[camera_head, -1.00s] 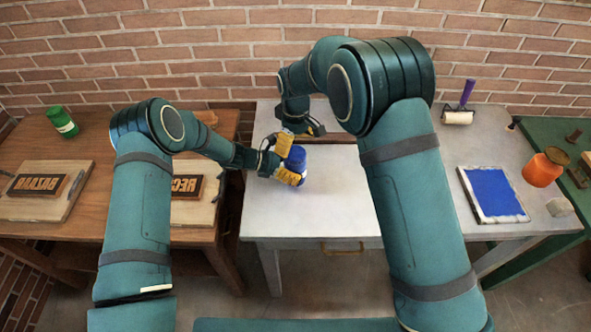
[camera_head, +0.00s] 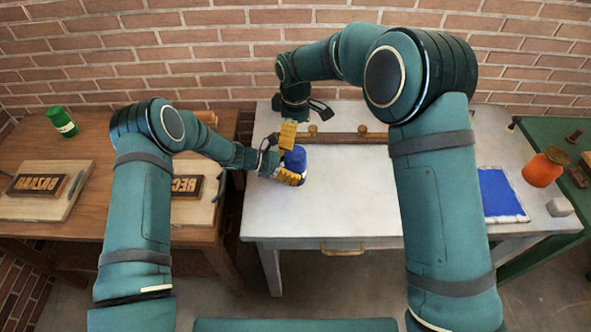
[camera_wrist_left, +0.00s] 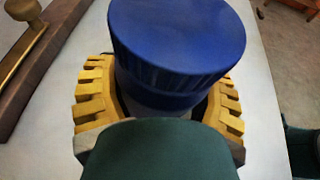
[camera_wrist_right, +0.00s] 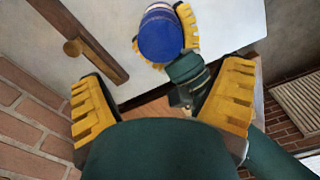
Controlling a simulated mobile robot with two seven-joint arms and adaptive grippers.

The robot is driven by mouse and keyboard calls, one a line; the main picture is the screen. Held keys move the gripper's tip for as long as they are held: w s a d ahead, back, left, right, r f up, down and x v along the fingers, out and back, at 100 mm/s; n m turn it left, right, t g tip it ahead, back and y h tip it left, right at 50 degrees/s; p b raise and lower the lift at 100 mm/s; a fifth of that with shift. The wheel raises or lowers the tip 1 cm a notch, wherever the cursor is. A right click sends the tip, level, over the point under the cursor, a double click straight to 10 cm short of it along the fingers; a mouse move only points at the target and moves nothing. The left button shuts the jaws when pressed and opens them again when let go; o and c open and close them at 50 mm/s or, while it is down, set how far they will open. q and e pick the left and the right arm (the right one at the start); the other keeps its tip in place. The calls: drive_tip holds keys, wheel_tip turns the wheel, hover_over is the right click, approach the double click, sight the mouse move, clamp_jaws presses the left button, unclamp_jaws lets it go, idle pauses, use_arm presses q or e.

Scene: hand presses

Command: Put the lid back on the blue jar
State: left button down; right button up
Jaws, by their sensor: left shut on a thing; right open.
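The blue jar (camera_head: 296,166) stands upright on the pale table. Its wide blue lid (camera_wrist_left: 178,38) covers the top and looks level; the lid also shows in the right wrist view (camera_wrist_right: 160,36). My left gripper (camera_head: 289,176) is shut around the jar's body below the lid, with its yellow fingers on both sides in the left wrist view. My right gripper (camera_head: 288,134) is open and empty behind and above the jar, apart from the lid. The jar's mouth is hidden under the lid.
A dark wooden bar with brass knobs (camera_head: 340,139) lies behind the jar. A blue ink slab (camera_head: 500,193) and an orange jar (camera_head: 543,168) are at the right. The pale table's front is clear.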

sight(295, 153)
drive_tip(key=shift+f, duration=4)
drive_tip(key=shift+c, duration=0.2)
drive_tip(key=c, duration=1.3)
drive_tip(key=shift+m, duration=1.7)
drive_tip(key=o, duration=1.3)
drive_tip(key=shift+c, duration=0.2)
drive_tip(key=shift+r, duration=0.1)
